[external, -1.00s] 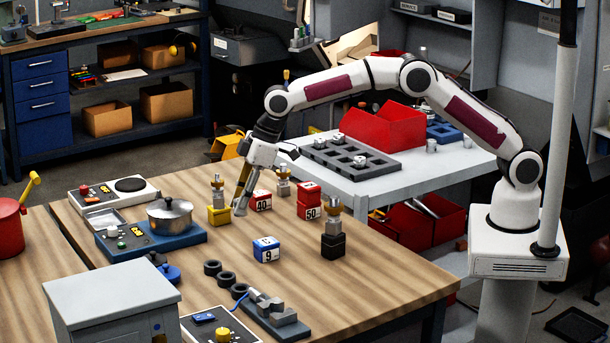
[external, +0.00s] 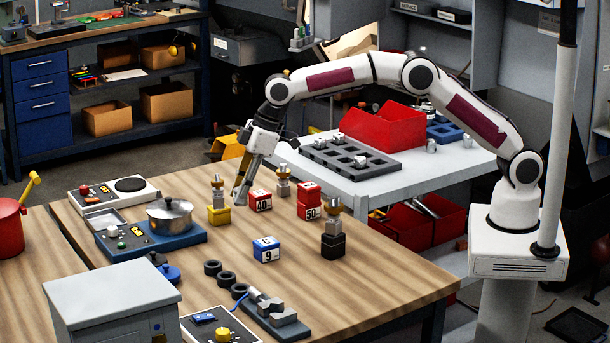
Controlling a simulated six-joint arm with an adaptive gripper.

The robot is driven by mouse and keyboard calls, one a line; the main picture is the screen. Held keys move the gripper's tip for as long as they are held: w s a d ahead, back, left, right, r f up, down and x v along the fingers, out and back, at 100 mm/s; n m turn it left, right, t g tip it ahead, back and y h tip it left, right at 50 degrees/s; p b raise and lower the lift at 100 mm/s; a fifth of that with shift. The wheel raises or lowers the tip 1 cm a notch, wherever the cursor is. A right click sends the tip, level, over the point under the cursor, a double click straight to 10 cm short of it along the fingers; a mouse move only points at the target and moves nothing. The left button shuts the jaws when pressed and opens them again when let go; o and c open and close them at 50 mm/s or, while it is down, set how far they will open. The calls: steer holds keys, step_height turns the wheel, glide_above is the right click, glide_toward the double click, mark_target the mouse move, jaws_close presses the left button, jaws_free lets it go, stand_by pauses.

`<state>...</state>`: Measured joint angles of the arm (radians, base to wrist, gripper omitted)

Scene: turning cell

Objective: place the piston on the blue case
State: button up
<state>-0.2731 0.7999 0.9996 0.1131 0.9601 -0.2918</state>
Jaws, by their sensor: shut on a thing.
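The blue case (external: 266,249) is a small blue and white block marked 9 on the wooden table, with nothing on its top. My gripper (external: 240,196) points down above the table, behind and to the left of the blue case. It is shut on a small grey metal piece at its fingertips, which looks like the piston; the fingers hide much of it. The held piece is apart from the blue case.
A yellow block with a brass-topped fitting (external: 218,204) stands just left of my gripper. Red blocks marked 40 (external: 261,201) and 50 (external: 308,207) stand to the right. A black block (external: 333,246) carries another fitting. Black rings (external: 213,268) lie in front.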

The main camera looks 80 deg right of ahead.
steer(key=s+a+r+n, duration=0.2)
steer(key=s+a+r, duration=0.2)
steer(key=s+a, duration=0.4)
steer(key=shift+s+a+r+y, duration=0.15)
steer(key=shift+s+r+y, duration=0.05)
steer(key=shift+r+y, duration=0.2)
steer(key=shift+f, duration=0.1)
glide_above(260, 243)
steer(key=s+d, duration=0.1)
steer(key=shift+s+f, duration=0.1)
steer(key=shift+f, duration=2.9)
steer(key=shift+f, duration=0.1)
steer(key=shift+f, duration=1.75)
steer(key=shift+f, duration=0.1)
steer(key=o, duration=1.2)
steer(key=shift+c, duration=0.2)
